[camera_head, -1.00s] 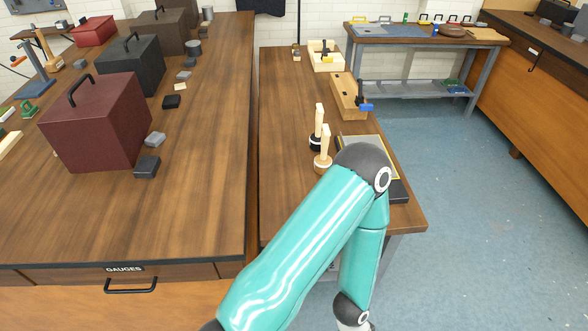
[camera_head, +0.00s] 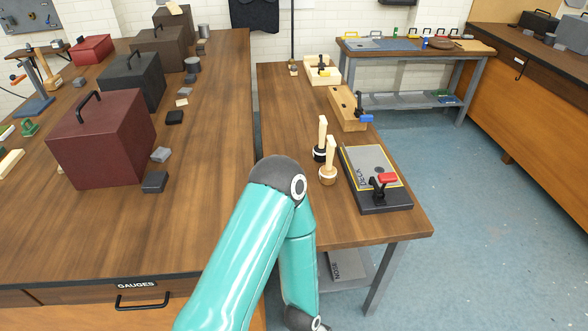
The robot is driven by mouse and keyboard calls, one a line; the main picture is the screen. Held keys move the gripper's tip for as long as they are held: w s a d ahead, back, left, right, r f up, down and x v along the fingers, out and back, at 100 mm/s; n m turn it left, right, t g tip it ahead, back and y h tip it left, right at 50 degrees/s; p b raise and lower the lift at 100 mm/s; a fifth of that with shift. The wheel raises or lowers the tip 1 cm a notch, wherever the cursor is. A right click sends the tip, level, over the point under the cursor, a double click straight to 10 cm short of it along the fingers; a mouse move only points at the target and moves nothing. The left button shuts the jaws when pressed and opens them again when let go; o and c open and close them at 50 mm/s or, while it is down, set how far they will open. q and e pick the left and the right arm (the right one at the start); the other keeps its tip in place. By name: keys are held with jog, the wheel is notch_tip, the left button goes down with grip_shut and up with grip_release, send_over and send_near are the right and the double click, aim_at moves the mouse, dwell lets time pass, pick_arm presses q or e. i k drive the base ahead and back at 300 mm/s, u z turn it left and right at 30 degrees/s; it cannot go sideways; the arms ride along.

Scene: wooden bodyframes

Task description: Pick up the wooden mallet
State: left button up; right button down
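A light wooden mallet (camera_head: 328,174) stands head down on the narrow middle bench, its pale handle pointing up and leaning slightly. Just behind it stands a second mallet (camera_head: 319,153) with a dark head and a pale handle. One teal arm of mine reaches up from the bottom, its elbow to the left of the mallets and its forearm pointing down past the bench's front edge. Neither gripper shows; the visible arm runs out of the picture at the bottom. Both mallets stand free, with nothing holding them.
A dark plate with a red-handled clamp (camera_head: 386,179) lies right of the mallets. Behind are a wooden block with a blue clamp (camera_head: 347,108) and a wooden tray (camera_head: 310,72). The left bench (camera_head: 210,170) holds several toolboxes. The middle bench's front is mostly clear.

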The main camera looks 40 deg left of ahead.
aim_at(328, 175)
jog(key=u, duration=0.4)
jog(key=i, duration=1)
jog(key=z, duration=0.05)
